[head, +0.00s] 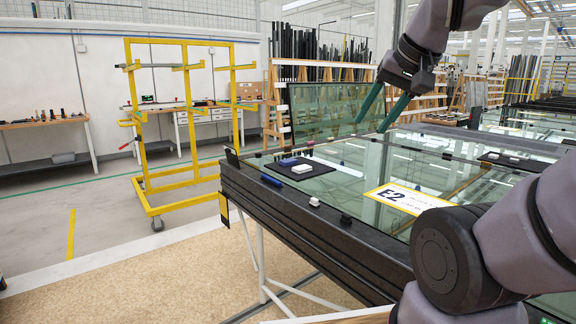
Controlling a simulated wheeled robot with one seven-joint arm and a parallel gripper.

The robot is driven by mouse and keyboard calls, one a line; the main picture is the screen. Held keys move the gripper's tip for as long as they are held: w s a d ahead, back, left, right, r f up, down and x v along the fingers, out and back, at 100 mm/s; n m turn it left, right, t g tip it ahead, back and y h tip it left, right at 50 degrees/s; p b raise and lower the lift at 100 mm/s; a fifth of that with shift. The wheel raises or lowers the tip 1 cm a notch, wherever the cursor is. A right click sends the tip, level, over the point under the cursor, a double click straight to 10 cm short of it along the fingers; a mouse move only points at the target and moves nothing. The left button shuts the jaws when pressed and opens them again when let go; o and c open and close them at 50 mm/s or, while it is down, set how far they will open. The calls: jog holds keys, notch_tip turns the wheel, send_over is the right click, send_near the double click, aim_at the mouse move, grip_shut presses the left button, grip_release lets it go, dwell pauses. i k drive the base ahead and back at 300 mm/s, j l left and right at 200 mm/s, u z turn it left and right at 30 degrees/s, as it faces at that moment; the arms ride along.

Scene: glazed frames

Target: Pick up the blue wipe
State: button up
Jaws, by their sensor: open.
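A small blue folded item (289,161), which looks like the blue wipe, lies on a dark mat (318,181) on the glass-topped table. A white item (302,169) lies just in front of it on the same mat. My gripper (371,126) hangs above the table, up and to the right of the mat, with its two green fingers apart and nothing between them. It is clear of the blue item.
A dark blue object (272,181) and small white (314,202) and black (346,218) pieces sit along the table's near edge. A yellow rack (188,120) stands at left.

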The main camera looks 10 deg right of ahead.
aim_at(290, 161)
jog(key=i+j+z, duration=0.1)
jog(key=i+j, duration=0.2)
jog(key=i+j+z, duration=0.1)
jog(key=i+j, duration=0.2)
jog(key=i+j+z, duration=0.15)
jog(key=j, duration=0.35)
jog(key=i+j+z, duration=0.1)
jog(key=i+j, duration=0.25)
jog(key=i+j+z, duration=0.1)
jog(key=i+j, duration=0.15)
jog(key=j, duration=0.25)
jog(key=i+j+z, duration=0.1)
jog(key=j, duration=0.35)
jog(key=i+j+z, duration=0.1)
jog(key=i+j, duration=0.2)
jog(key=j, duration=0.2)
jog(key=i+j+z, duration=0.1)
jog(key=j, duration=0.35)
jog(key=i, duration=0.1)
